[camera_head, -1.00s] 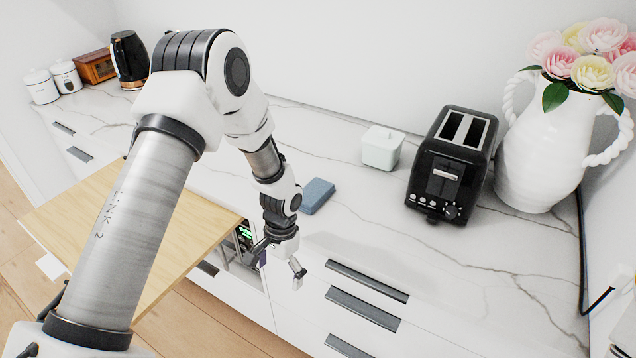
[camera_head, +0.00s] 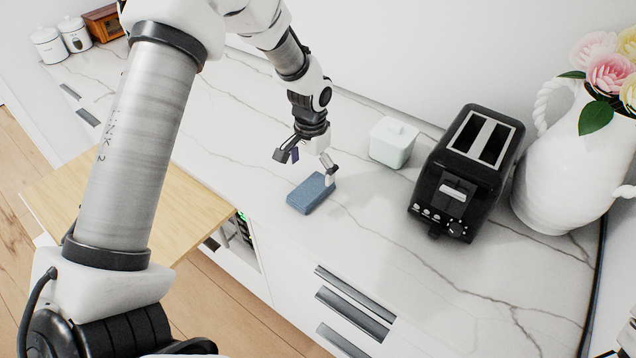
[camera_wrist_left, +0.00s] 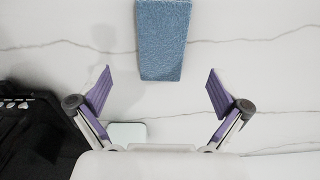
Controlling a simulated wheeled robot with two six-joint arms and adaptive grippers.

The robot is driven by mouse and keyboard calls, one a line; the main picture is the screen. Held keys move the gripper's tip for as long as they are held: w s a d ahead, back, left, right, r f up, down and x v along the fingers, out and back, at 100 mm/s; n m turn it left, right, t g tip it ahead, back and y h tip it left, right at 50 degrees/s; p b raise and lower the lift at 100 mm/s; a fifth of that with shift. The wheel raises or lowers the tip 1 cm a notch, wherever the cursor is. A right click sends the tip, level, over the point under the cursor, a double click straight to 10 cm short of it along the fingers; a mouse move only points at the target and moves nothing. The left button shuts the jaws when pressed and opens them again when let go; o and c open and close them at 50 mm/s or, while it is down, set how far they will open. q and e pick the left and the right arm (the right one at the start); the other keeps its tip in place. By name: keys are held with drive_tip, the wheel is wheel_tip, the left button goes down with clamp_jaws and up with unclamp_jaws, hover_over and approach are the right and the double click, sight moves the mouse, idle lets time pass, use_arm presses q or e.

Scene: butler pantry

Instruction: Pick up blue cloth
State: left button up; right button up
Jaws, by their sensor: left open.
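The blue cloth (camera_head: 311,193) is a small folded block lying flat on the white marble counter. It also shows at the top middle of the left wrist view (camera_wrist_left: 162,38). My left gripper (camera_head: 304,168) is open and empty, just behind and above the cloth in the head view. In the left wrist view its spread purple fingers (camera_wrist_left: 158,92) stand wider than the cloth, which lies beyond their tips and between their lines. I cannot tell the exact height above the counter. My right gripper is not in view.
A white lidded box (camera_head: 393,143) and a black toaster (camera_head: 467,172) stand right of the gripper. A white vase with flowers (camera_head: 568,150) is farther right. The counter (camera_head: 420,285) in front of the toaster is clear.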

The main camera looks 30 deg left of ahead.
sight(311, 188)
use_arm(q)
drive_tip(key=f+p, duration=0.1)
drive_tip(key=f, duration=0.2)
drive_tip(key=f+p, duration=0.1)
drive_tip(key=f, duration=0.2)
drive_tip(key=shift+w+a+f, duration=0.15)
drive_tip(key=shift+a+f, duration=0.05)
drive_tip(key=shift+f, duration=0.15)
drive_tip(key=shift+r, duration=0.1)
drive_tip(key=shift+c, duration=1.3)
drive_tip(key=c, duration=0.9)
drive_tip(key=shift+r, duration=0.45)
wheel_tip(311, 188, up, 2)
drive_tip(key=shift+r+b, duration=0.25)
drive_tip(key=shift+b, duration=0.65)
drive_tip(key=s+a+b, duration=0.1)
drive_tip(key=s+a, duration=0.1)
drive_tip(key=s, duration=0.3)
drive_tip(key=s+a+r+b, duration=0.1)
drive_tip(key=s+a+b, duration=0.1)
drive_tip(key=s, duration=0.3)
drive_tip(key=s+a+b, duration=0.1)
drive_tip(key=s+a, duration=0.1)
drive_tip(key=s, duration=0.2)
drive_tip(key=shift+s+a+r+b, duration=0.2)
drive_tip(key=shift+s+r+b, duration=0.05)
drive_tip(key=shift+s+b, duration=0.15)
drive_tip(key=shift+o, duration=0.2)
